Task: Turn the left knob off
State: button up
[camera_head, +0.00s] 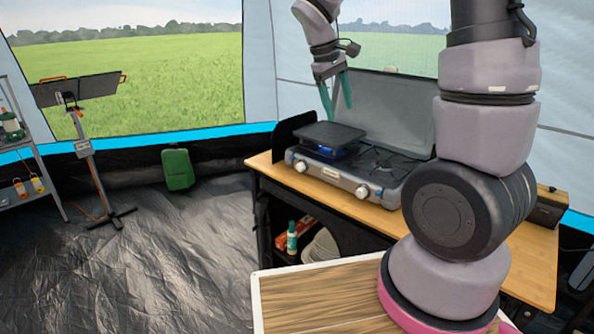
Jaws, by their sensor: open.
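The camping stove (336,178) stands on a wooden counter with its lid raised at the back. Its left knob (301,166) and right knob (361,191) are white and sit on the front panel. A dark flat griddle (332,134) covers the left burner, and a blue glow (346,151) shows under it. My gripper (337,112) has green fingers that point down and are apart and empty. In the picture it is above the griddle, up and to the right of the left knob, touching neither knob. The knobs' exact turn is too small to read.
The stove's black side windscreen (294,133) stands at its left. The counter's front strip (335,197) is bare. A wood-topped surface (310,295) is in front, near my arm. The dark floor at left is mostly open.

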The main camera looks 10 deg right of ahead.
jog(key=w+a+f+n+h, duration=0.2)
jog(key=w+f+n+h, duration=0.25)
jog(key=w+f, duration=0.35)
jog(key=n+t+h, duration=0.7)
jog(key=n+t, duration=0.3)
jog(key=n, duration=0.6)
send_near(298, 169)
jog(key=shift+m+y, duration=0.25)
jog(key=x, duration=0.9)
jog(key=shift+s+d+r, duration=0.1)
jog(key=shift+d+r, duration=0.15)
jog(key=shift+r, duration=0.05)
grip_shut()
